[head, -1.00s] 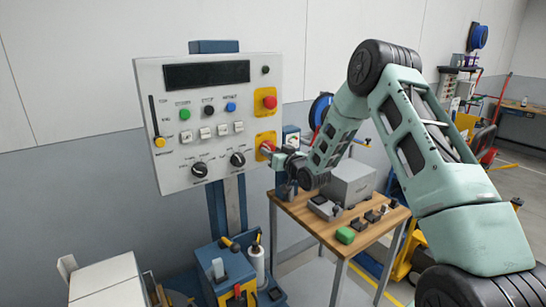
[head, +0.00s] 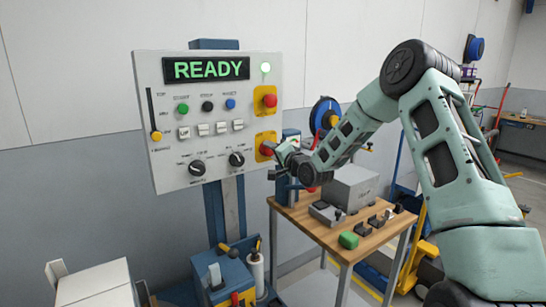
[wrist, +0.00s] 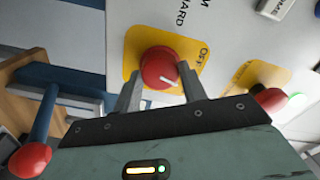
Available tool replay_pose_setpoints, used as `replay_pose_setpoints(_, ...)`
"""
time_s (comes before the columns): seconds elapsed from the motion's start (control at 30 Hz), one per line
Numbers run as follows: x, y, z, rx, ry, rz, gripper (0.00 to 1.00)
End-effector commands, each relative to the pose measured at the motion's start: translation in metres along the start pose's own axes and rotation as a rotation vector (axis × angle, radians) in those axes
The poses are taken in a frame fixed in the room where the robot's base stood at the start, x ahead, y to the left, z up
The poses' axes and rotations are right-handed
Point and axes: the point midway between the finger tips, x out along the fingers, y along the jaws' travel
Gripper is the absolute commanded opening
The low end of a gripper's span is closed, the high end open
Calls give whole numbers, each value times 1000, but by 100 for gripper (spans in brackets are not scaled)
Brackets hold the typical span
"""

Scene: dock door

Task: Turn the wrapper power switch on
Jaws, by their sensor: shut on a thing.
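The wrapper power switch is a red rotary knob (wrist: 158,66) with a white mark on a yellow plate (wrist: 133,46), at the lower right of the control panel (head: 215,168). The knob also shows in the head view (head: 266,142). My gripper (wrist: 160,88) has one finger on each side of the knob and is shut on it; in the head view my gripper (head: 283,151) reaches it from the right. The word OFF is readable on the plate. The panel's display (head: 207,69) reads READY in green, and the lamp (head: 265,68) beside it glows.
A red button (head: 269,101) on another yellow plate sits above the knob. Black dials, white switches and a yellow-tipped lever (head: 155,135) fill the panel's left. A wooden table (head: 312,227) with a grey box (head: 351,189) stands below my arm.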

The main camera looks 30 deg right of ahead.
Motion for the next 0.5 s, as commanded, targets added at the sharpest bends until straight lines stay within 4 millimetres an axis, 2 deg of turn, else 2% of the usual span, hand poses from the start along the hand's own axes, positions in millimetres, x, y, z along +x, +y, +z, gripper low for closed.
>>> replay_pose_setpoints(0.2, 0, 2, -1, 194, 2, 2, 19)
replay_pose_setpoints(0.5, 0, 2, -1, 392, 2, 3, 19)
